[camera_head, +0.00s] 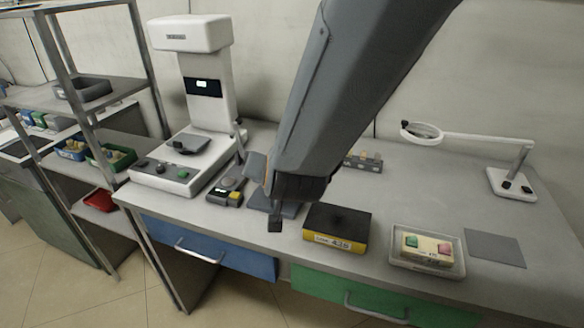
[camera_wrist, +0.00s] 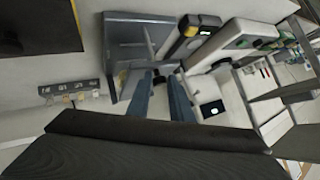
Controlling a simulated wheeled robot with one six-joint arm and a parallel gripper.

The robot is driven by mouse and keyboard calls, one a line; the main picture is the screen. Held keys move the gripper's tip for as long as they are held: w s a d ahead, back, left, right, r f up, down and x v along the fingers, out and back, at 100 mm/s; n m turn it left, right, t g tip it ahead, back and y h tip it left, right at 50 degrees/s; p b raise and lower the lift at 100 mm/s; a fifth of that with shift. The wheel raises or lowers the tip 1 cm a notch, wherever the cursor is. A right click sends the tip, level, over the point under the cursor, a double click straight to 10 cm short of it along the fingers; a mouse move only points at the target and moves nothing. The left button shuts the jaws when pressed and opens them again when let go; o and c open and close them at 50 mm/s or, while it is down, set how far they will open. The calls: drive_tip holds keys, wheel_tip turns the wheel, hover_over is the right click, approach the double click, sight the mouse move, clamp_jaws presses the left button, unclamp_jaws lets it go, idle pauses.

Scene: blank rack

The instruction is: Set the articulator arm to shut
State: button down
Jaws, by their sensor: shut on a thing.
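The articulator is a blue-grey hinged device on the bench, with its flat base plate (camera_head: 264,204) partly hidden behind my arm in the head view. In the wrist view its base (camera_wrist: 125,32) fills the upper middle. A grey plate (camera_head: 254,166) stands tilted above the base at its back, apparently the articulator arm; it is not lying flat on the base. My gripper (camera_wrist: 160,78) reaches in at the articulator's hinge side and is shut on it, apparently on its arm. The exact contact is hidden by my gripper and wrist.
A white scanner (camera_head: 182,160) and a small yellow-black device (camera_head: 226,192) stand to the left. A yellow-black box (camera_head: 337,228) sits close on the right, then a white tray (camera_head: 398,262). A slotted grey block (camera_head: 364,162) stands behind. A grey mat (camera_head: 495,248) lies empty.

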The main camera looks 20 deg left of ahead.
drive_tip(key=shift+s+d+f, duration=0.15)
drive_tip(key=shift+s+f, duration=0.1)
drive_tip(key=shift+f, duration=0.25)
drive_tip(key=shift+s+d+f, duration=0.15)
drive_tip(key=shift+s+f, duration=0.05)
drive_tip(key=shift+f, duration=0.3)
drive_tip(key=c, duration=1.6)
unclamp_jaws()
drive_tip(key=shift+w+f, duration=0.1)
drive_tip(key=shift+d, duration=0.1)
drive_tip(key=v, duration=0.2)
drive_tip(key=r+v, duration=0.1)
drive_tip(key=v, duration=0.2)
drive_tip(key=a+v, duration=0.1)
drive_tip(key=v, duration=0.2)
drive_tip(key=shift+w+r, duration=0.3)
drive_tip(key=shift+r, duration=0.05)
